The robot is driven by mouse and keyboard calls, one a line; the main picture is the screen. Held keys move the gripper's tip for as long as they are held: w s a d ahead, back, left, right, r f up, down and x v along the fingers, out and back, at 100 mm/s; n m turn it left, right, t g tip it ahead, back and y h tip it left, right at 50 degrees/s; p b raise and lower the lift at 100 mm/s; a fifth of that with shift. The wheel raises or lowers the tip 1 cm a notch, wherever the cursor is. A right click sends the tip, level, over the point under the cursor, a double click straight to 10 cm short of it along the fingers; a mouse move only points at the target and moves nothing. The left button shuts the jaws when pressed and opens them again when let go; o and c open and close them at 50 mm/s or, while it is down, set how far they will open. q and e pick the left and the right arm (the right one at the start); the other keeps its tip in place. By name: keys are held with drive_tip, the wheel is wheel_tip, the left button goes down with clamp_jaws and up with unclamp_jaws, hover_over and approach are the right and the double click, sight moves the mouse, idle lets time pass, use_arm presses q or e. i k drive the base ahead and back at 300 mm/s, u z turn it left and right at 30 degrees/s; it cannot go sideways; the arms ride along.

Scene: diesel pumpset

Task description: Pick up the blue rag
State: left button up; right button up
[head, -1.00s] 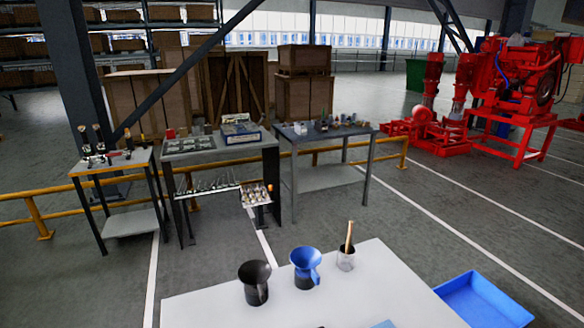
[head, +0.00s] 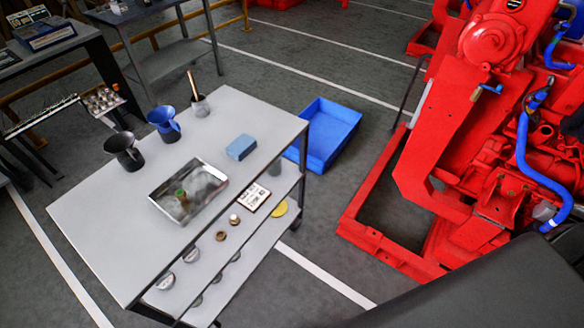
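The blue rag appears to be the small, flat-topped blue block (head: 241,147) near the right edge of the grey-white table (head: 105,215). It lies apart from the metal tray (head: 166,207) to its lower left. Nothing covers it. Neither of my grippers shows in the head view.
On the table stand a black jug (head: 124,152), a blue jug (head: 165,124) and a cup with a wooden-handled brush (head: 200,106). A blue bin (head: 325,130) lies on the floor beyond. A red engine frame (head: 425,175) stands right.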

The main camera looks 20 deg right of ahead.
sight(240, 148)
drive_tip(key=z, duration=0.2)
drive_tip(key=k, duration=0.6)
drive_tip(key=z, duration=0.9)
drive_tip(key=i, duration=1.6)
drive_tip(key=u, duration=0.45)
